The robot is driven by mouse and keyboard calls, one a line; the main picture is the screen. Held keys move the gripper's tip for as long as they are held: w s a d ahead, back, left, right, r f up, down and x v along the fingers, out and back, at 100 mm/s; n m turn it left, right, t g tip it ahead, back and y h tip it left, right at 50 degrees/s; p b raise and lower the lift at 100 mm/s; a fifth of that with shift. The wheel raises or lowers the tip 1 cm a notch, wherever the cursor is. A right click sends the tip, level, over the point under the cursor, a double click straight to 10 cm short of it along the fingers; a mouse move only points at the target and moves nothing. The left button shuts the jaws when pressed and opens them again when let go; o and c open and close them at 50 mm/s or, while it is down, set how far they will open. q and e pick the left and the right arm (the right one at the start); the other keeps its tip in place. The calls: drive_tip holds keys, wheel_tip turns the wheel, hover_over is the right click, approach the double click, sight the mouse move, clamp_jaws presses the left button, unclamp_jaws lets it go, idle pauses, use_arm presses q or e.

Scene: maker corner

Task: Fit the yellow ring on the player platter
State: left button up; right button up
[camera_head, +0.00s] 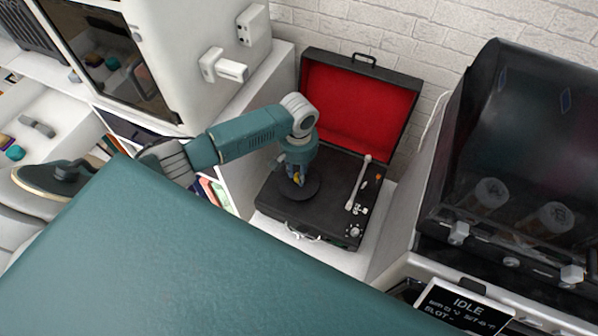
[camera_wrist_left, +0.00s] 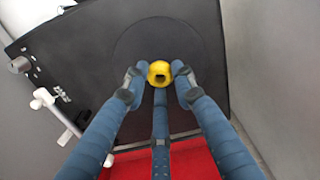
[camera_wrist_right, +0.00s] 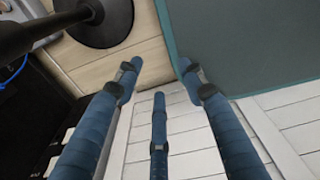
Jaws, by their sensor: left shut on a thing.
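The record player (camera_head: 335,215) is an open black case with a red-lined lid (camera_head: 357,105). Its round dark platter (camera_head: 298,188) lies under my left gripper. My left gripper (camera_head: 297,177) points down over the platter and is shut on the small yellow ring (camera_wrist_left: 160,74). In the left wrist view the fingers (camera_wrist_left: 157,80) hold the ring over the platter (camera_wrist_left: 190,50), near its middle. I cannot tell whether the ring touches the platter. The spindle is hidden. My right gripper (camera_wrist_right: 158,75) shows only in the right wrist view, its fingers apart with nothing between them.
The white tonearm (camera_head: 358,184) lies to the right of the platter; it also shows in the left wrist view (camera_wrist_left: 58,112). A dark-hooded machine (camera_head: 520,150) stands at the right. A white cabinet (camera_head: 200,60) stands at the left. A round black base (camera_wrist_right: 103,22) is near my right gripper.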

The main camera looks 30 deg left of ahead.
use_arm(q)
drive_tip(key=shift+f, duration=0.6)
drive_tip(key=o, duration=0.6)
drive_tip(key=shift+r, duration=0.1)
wheel_tip(320, 180, up, 11)
drive_tip(key=p, duration=1.2)
drive_tip(key=shift+s, duration=0.1)
